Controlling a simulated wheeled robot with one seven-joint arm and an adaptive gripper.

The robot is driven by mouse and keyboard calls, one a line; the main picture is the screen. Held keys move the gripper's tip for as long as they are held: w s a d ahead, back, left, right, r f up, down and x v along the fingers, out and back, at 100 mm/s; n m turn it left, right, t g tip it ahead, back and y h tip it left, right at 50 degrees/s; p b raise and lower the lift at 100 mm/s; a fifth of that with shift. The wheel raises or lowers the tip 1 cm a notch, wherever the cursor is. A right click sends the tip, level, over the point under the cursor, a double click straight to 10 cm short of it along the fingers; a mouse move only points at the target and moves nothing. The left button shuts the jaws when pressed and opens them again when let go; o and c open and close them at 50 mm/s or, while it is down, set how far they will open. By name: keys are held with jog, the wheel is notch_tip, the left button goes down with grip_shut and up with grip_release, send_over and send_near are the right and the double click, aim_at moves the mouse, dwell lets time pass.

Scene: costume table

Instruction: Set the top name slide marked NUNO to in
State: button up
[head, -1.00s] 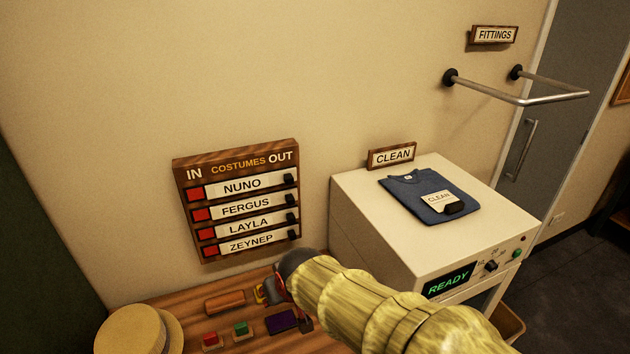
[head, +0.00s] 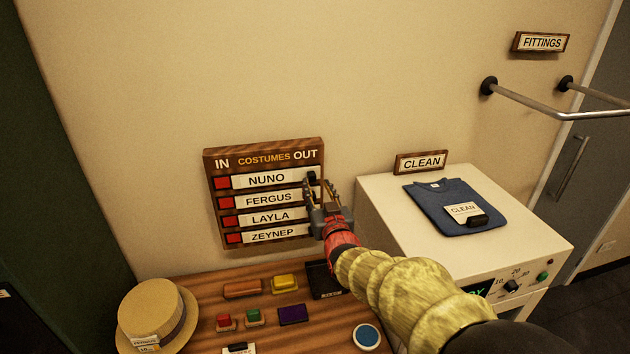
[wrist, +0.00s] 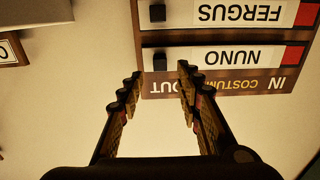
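The costumes board (head: 265,143) hangs on the wall, with IN at its left and OUT at its right. The top slide marked NUNO (head: 268,180) has a black knob (head: 311,177) at its right, OUT end, and a red square at its left end. The NUNO strip (wrist: 222,58) and its knob (wrist: 160,62) show upside down in the wrist view. My gripper (head: 320,187) is raised at the board's right edge. In the wrist view my gripper (wrist: 158,75) is open, with the NUNO knob seen between its fingertips. Contact with the knob cannot be told.
Below NUNO are the FERGUS (head: 268,200), LAYLA (head: 268,217) and ZEYNEP (head: 272,236) slides. A white machine (head: 385,205) with a folded blue shirt (head: 450,200) stands at the right. A straw hat (head: 150,305) and small coloured items lie on the wooden table (head: 265,310) below.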

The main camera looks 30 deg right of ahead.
aim_at(313, 178)
jog(key=shift+x, duration=2.5)
jog(key=shift+c, duration=1.4)
grip_shut()
jog(key=shift+a, duration=0.1)
